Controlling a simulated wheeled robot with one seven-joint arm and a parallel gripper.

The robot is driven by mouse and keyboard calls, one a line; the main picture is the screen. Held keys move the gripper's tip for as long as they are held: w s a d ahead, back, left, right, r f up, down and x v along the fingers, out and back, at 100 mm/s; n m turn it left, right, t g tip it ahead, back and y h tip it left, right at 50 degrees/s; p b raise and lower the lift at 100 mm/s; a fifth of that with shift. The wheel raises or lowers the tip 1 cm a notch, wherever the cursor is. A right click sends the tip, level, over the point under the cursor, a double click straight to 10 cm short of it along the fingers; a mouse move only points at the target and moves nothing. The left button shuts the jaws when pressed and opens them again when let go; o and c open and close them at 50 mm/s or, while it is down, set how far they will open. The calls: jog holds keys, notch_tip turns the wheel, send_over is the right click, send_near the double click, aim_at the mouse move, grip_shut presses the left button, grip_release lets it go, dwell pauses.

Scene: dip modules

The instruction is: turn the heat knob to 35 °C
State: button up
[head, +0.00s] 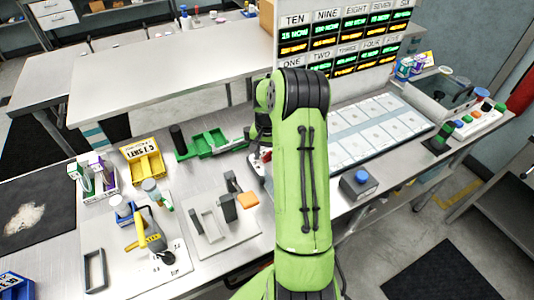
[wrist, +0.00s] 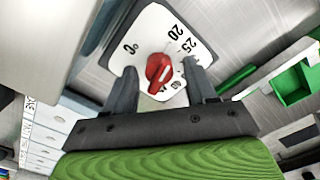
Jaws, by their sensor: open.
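The red heat knob (wrist: 159,70) sits in the middle of a white dial plate (wrist: 150,32) in the wrist view. The plate carries a °C mark and the numbers 20 and 25; further numbers at the lower right are partly covered by a finger. The knob's long grip runs up and down with a slight tilt, and I cannot tell which number it points to. My gripper (wrist: 160,68) is open, one finger on each side of the knob, with a visible gap on both sides. In the head view my arm hides most of the gripper and dial.
A green tray (head: 208,141) stands left of the dial, and a yellow bin (head: 144,160) is farther left. A grey fixture with an orange part (head: 248,200) stands in front. A blue-button box (head: 358,184) and white panel grid (head: 375,125) are to the right.

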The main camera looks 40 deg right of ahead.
jog(key=c, duration=1)
jog(key=shift+m, duration=0.4)
jog(key=m+b, duration=0.1)
jog(key=m, duration=0.2)
jog(key=shift+m, duration=0.4)
jog(key=m+b, duration=0.1)
jog(key=m, duration=0.3)
jog(key=shift+s+m, duration=0.15)
jog(key=shift+m, duration=0.15)
jog(key=m+b, duration=0.1)
jog(key=m, duration=0.4)
jog(key=shift+a, duration=0.1)
jog(key=shift+r+m+b, duration=0.1)
jog(key=shift+m+b, duration=0.6)
jog(key=shift+m, duration=1)
